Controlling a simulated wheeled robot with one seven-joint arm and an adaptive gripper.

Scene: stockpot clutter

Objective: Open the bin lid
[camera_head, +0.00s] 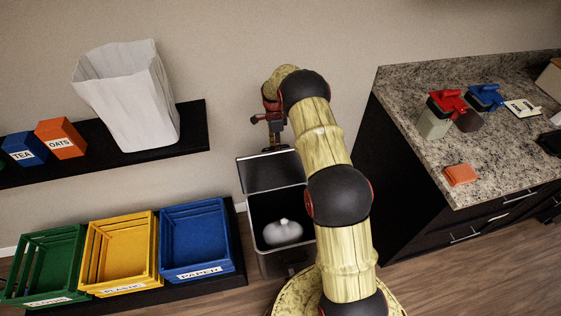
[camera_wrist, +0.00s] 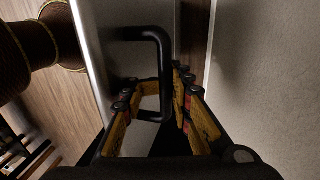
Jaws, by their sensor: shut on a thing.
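The dark bin (camera_head: 285,262) stands on the floor between the crates and the counter. Its lid (camera_head: 262,174) is raised at the back near the wall, so the bin mouth is uncovered. A grey-white tied bag (camera_head: 283,232) lies inside. My gripper (camera_head: 274,138) is at the top edge of the raised lid. In the wrist view, my gripper (camera_wrist: 154,88) is shut on the black lid handle (camera_wrist: 163,62), with its fingers on either side of the bar. My arm hides the right side of the bin.
Green (camera_head: 45,262), yellow (camera_head: 121,252) and blue (camera_head: 195,240) crates stand at left. A shelf (camera_head: 193,128) above holds a white paper bag (camera_head: 130,95) and boxes. A granite counter (camera_head: 410,90) is close at right. The wall is just behind the lid.

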